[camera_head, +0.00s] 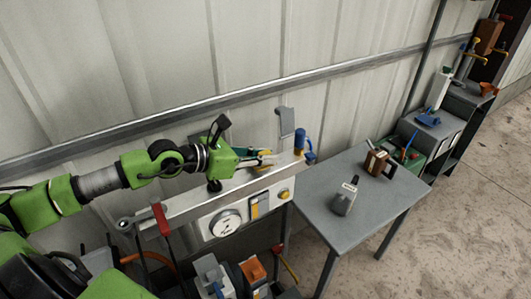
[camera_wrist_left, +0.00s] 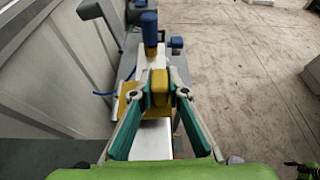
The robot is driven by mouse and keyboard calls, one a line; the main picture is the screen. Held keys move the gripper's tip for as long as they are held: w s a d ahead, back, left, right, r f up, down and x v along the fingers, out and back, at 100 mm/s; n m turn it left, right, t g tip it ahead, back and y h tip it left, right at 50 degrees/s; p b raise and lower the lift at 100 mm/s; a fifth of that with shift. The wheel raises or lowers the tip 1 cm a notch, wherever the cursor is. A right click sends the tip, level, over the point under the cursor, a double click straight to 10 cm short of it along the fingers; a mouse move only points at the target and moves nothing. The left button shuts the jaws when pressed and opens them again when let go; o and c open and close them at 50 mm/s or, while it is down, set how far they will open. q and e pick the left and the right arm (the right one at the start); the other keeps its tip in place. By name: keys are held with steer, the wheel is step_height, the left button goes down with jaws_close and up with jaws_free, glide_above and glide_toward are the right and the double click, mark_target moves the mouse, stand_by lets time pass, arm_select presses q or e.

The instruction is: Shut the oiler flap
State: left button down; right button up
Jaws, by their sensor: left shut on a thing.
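My left gripper (camera_head: 266,157) reaches in from the left over the top of the machine panel. In the left wrist view its two teal fingers (camera_wrist_left: 158,92) are shut on a yellow block-like part, which looks like the oiler flap (camera_wrist_left: 159,80). The fingers hide most of that part in the head view. A blue cylinder with a yellow band (camera_wrist_left: 150,30) stands just beyond the fingertips, apart from them. It also shows at the panel's right end in the head view (camera_head: 300,139). My right gripper is not in view.
The panel (camera_head: 228,190) carries a round gauge (camera_head: 226,223). A grey bracket (camera_head: 286,121) rises behind the gripper. A grey table (camera_head: 325,190) to the right holds a small grey canister (camera_head: 345,198) and a brown block (camera_head: 376,163). The wall runs close behind.

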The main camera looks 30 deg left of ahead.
mark_target(265, 152)
arm_select(q)
steer(key=shift+d+f+m, duration=0.1)
steer(key=shift+f+m, duration=0.05)
steer(key=shift+m, duration=0.15)
steer(key=c, duration=2)
jaws_free()
steer(key=shift+o, duration=0.2)
step_height(265, 152, up, 10)
